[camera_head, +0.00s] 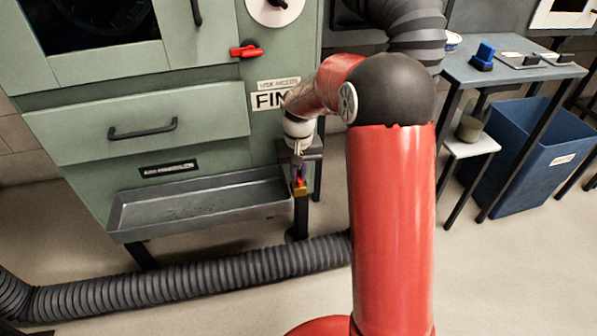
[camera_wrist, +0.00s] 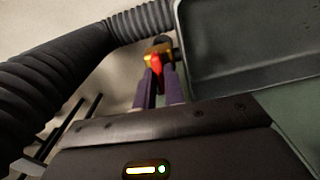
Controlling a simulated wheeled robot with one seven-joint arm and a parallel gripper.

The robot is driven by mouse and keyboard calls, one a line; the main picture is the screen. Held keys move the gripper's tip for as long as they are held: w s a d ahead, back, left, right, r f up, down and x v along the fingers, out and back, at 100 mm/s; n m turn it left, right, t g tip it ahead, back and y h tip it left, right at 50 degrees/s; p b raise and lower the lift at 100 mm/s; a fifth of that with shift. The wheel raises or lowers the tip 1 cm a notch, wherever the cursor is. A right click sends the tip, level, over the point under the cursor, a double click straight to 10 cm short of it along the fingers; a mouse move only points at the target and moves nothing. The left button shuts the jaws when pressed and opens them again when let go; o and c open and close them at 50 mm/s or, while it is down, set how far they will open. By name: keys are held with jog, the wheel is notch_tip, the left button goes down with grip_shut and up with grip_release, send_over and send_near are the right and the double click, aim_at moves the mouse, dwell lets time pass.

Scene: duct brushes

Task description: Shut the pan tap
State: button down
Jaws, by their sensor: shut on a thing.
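The pan tap (camera_head: 300,190) is a small brass fitting with a red handle at the right end of the grey metal pan (camera_head: 215,221). In the wrist view the tap's brass body (camera_wrist: 153,54) sits beside the pan's rim (camera_wrist: 182,60). Its red handle (camera_wrist: 157,63) is between my gripper's two dark purple fingers. My gripper (camera_head: 299,170) is shut on the handle and reaches it from above. The fingers (camera_wrist: 158,78) hide part of the handle.
A black ribbed hose (camera_head: 190,273) runs along the floor in front of the pan. A green cabinet with a drawer (camera_head: 140,125) and a red lever (camera_head: 246,51) stands behind it. A blue bin (camera_head: 530,150) and a side table (camera_head: 510,70) stand at right.

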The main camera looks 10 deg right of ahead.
jog(key=m, duration=0.3)
jog(key=shift+m+p, duration=0.3)
jog(key=shift+m, duration=0.1)
jog(key=m+p, duration=0.1)
jog(key=m, duration=0.3)
jog(key=shift+m, duration=0.3)
jog(key=m+p, duration=0.2)
jog(key=m, duration=0.3)
jog(key=shift+r, duration=0.1)
jog(key=shift+m+p, duration=0.75)
jog(key=shift+m, duration=1.15)
jog(key=c, duration=1.5)
grip_release()
